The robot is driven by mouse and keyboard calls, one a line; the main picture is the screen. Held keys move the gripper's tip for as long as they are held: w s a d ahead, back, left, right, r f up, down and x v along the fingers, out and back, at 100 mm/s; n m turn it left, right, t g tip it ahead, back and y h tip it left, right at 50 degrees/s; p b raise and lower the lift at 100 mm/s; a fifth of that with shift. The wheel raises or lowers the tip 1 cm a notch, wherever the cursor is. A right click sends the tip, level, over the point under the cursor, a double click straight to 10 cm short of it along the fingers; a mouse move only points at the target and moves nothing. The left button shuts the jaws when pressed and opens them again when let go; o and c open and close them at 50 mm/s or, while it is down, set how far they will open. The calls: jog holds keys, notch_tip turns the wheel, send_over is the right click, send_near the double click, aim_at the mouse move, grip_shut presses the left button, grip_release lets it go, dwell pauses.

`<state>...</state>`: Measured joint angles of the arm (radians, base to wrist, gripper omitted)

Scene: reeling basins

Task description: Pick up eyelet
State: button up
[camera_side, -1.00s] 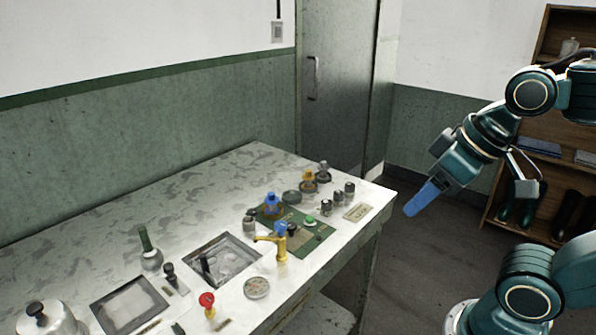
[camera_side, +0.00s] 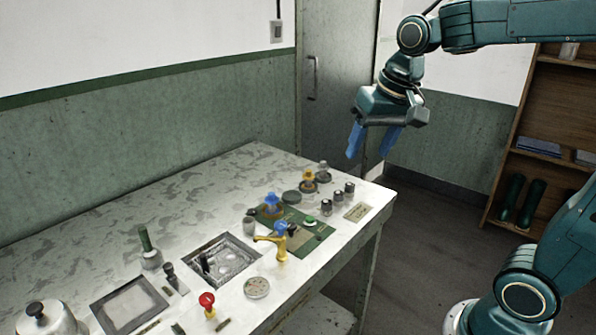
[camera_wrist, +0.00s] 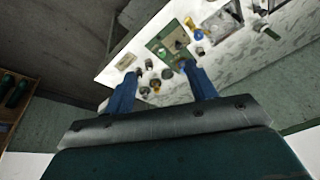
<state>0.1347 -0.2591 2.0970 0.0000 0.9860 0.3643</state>
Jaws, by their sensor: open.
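I cannot tell for sure which small thing is the eyelet; none shows clearly as one in either view. Several small items stand on and around a green board (camera_side: 318,231) on the bench, among them a blue-topped piece (camera_side: 271,203) and an amber piece (camera_side: 309,184). The board also shows in the wrist view (camera_wrist: 160,49). My gripper (camera_side: 369,156) is open and empty, its blue fingers pointing down above and beyond the bench's right end. In the wrist view my gripper (camera_wrist: 160,72) shows its fingers apart with small bench items visible between and beyond the tips.
A yellow tap (camera_side: 281,247) with a blue handle rises by a sunken basin (camera_side: 190,268). Dark cylinders (camera_side: 337,198) stand near the front edge. A red-knobbed piece (camera_side: 207,303), a round dish (camera_side: 256,288) and a lidded pot (camera_side: 43,320) are nearer the camera. The bench's back is clear.

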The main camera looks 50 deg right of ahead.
jog(key=w+d+f+m+g, duration=0.1)
jog(key=w+d+f+m, duration=0.1)
jog(key=w+d+m, duration=0.3)
jog(key=w+d+f+g, duration=0.1)
jog(key=w+d+f, duration=0.1)
jog(key=w, duration=0.5)
jog(key=m+g, duration=0.2)
jog(key=m, duration=0.3)
send_over(327, 202)
notch_tip(327, 202, down, 10)
jog(key=f, duration=0.1)
jog(key=shift+r+y, duration=0.25)
jog(key=shift+y, duration=0.05)
jog(key=shift+f, duration=0.1)
jog(key=shift+f, duration=4.2)
jog(key=shift+f, duration=2.6)
jog(key=c, duration=1.1)
